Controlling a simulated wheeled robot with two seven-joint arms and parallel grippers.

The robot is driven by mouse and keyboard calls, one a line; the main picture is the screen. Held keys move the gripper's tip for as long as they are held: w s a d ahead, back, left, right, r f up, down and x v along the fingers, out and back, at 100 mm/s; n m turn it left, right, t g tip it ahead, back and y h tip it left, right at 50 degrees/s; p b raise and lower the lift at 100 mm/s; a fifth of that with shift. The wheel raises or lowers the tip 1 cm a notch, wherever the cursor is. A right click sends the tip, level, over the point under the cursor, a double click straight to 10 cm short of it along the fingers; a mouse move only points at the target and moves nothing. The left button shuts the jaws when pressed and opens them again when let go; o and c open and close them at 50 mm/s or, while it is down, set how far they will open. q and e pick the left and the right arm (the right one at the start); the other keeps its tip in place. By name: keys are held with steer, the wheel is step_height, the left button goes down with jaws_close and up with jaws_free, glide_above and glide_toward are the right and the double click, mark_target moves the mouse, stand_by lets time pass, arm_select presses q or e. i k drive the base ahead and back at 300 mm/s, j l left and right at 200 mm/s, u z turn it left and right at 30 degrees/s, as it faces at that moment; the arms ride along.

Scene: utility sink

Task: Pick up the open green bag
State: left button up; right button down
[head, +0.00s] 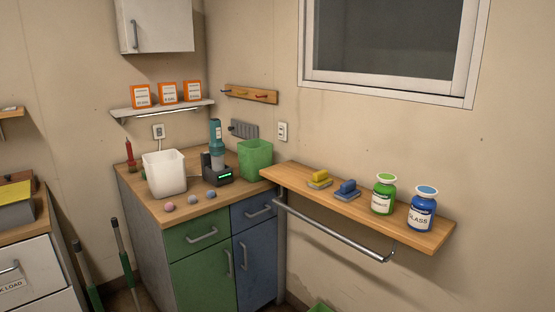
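An open-topped green container (255,160) stands upright at the back right of the wooden counter, near the corner. It may be the open green bag, but I cannot tell whether it is a bag or a rigid bin. Its inside is mostly hidden. Another green thing (320,307) shows only as a small piece at the bottom edge, low beside the cabinet; I cannot tell what it is. Neither of my grippers is in view.
A white open container (165,173), a teal device in a dark dock (217,168) and several small balls (194,199) share the counter (222,203). A wall shelf (420,233) at right holds two jars and two brushes, with a metal rail (335,233) below.

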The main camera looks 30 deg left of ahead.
mark_target(255, 155)
steer(key=i+j, duration=0.15)
steer(key=j, duration=0.2)
steer(key=i+j+z, duration=0.15)
steer(key=j, duration=0.2)
steer(key=i+j, duration=0.1)
steer(key=j, duration=0.25)
steer(key=i+j+z, duration=0.15)
steer(key=j, duration=0.2)
steer(key=i+j, duration=0.1)
steer(key=j, duration=0.25)
steer(key=i+j, duration=0.1)
steer(key=j, duration=0.25)
steer(key=i+j, duration=0.15)
steer(key=j, duration=0.25)
steer(key=i+j, duration=0.1)
steer(key=j, duration=0.25)
steer(key=z, duration=0.05)
